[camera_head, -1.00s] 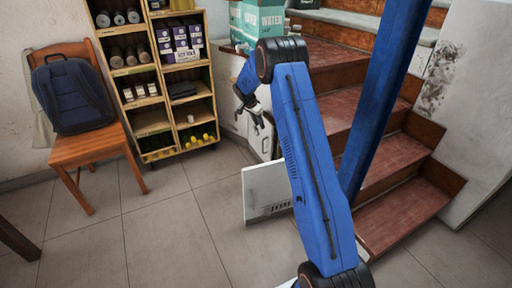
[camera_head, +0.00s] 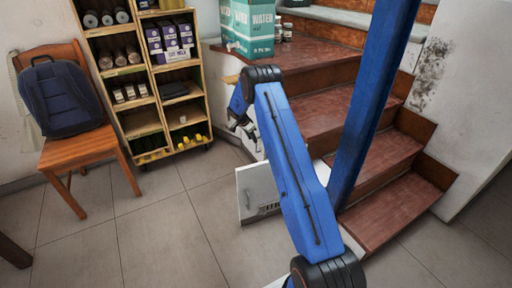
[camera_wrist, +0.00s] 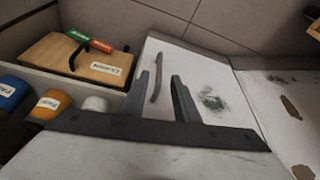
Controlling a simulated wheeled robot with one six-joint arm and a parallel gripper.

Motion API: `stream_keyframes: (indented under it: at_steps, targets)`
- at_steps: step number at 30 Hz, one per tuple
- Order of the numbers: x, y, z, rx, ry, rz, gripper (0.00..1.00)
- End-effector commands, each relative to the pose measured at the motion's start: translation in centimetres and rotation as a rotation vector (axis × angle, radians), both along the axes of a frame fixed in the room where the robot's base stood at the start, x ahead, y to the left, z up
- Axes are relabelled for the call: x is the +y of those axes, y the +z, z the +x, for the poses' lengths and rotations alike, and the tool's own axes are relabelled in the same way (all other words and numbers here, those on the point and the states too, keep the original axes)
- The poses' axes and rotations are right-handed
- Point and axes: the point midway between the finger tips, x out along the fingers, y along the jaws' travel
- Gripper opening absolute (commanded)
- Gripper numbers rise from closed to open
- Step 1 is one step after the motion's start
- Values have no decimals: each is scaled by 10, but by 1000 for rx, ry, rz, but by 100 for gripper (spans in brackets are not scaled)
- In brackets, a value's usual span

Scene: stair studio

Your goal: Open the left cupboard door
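A white cupboard door (camera_head: 257,190) stands swung out from the side of the stairs in the head view, with its lower part showing beside my arm. In the wrist view the door (camera_wrist: 215,75) fills the middle, with a dark curved handle (camera_wrist: 157,80) and a dark smudge on it. My gripper (camera_wrist: 164,77) is open, its fingers apart, and the handle appears in the gap between them, closer to the left finger. I cannot tell whether they touch. In the head view my gripper (camera_head: 243,127) is small and partly hidden by my arm.
A shelf rack (camera_head: 165,90) and chair (camera_head: 75,145) stand left; stairs (camera_head: 385,165) rise right. Floor tiles are clear.

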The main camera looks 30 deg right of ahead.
Motion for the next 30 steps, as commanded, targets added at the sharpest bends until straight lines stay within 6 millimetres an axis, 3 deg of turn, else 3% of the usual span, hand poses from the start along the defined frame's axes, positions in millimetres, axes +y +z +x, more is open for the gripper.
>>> stream_keyframes:
  at_steps: [9, 15, 29, 30]
  targets:
    - [-21, -53, 4, 2, -1, 1, 28]
    - [-30, -74, 7, 2, -1, 0, 28]
    - [-33, -82, 8, 0, 0, 0, 28]
    - [-33, -82, 8, 0, 0, 0, 18]
